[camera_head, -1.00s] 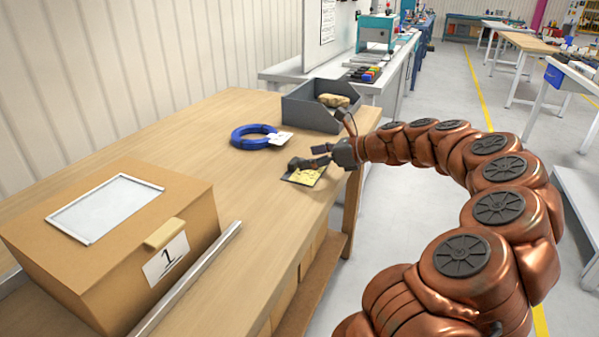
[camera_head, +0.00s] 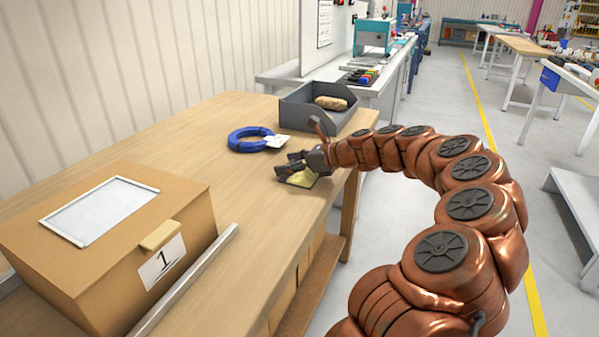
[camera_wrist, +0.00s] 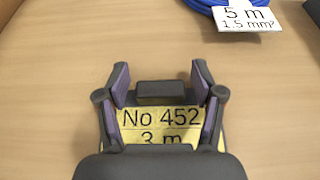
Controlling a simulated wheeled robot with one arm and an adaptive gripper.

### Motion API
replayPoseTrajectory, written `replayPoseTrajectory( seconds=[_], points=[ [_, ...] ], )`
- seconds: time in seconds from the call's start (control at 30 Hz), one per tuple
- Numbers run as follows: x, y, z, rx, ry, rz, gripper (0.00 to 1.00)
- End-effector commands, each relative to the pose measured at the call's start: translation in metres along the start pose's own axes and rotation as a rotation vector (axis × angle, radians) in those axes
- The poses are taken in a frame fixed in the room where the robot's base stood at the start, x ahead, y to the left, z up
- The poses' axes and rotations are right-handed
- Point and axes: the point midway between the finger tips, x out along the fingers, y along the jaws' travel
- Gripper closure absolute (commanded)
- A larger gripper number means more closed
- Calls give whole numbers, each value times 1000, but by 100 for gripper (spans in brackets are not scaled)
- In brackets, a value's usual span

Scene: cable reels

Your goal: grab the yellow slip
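The yellow slip (camera_head: 301,178) lies on the table near its right edge, partly covered by my gripper in the head view. In the wrist view, the slip (camera_wrist: 160,120) reads "No 452" and "3 m", and its lower part is hidden by my gripper body. My gripper (camera_head: 287,163) is low over it. A dark block (camera_wrist: 160,92) sits at the slip's upper edge between the fingers. I cannot tell whether the fingers touch the slip.
A blue cable coil (camera_head: 247,139) with a white tag (camera_head: 276,141) lies beyond the slip. A grey bin (camera_head: 303,116) holding a tan object (camera_head: 331,103) stands behind. A cardboard box (camera_head: 90,247) marked 1 stands at the front left. The table middle (camera_head: 205,150) is clear.

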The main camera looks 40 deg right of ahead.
Motion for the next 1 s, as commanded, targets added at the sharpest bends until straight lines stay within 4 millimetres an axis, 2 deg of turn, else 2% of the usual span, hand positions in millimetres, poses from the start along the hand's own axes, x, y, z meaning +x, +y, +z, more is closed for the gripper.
replayPoseTrajectory(
  seconds=[0.07,0.5,0.8,1.0],
  points=[
    [0,0,0,0,0,0,45],
    [0,0,0,0,0,0,90],
    [-2,0,3,0,0,0,90],
    [-11,0,26,-3,1,-1,90]
  ],
)
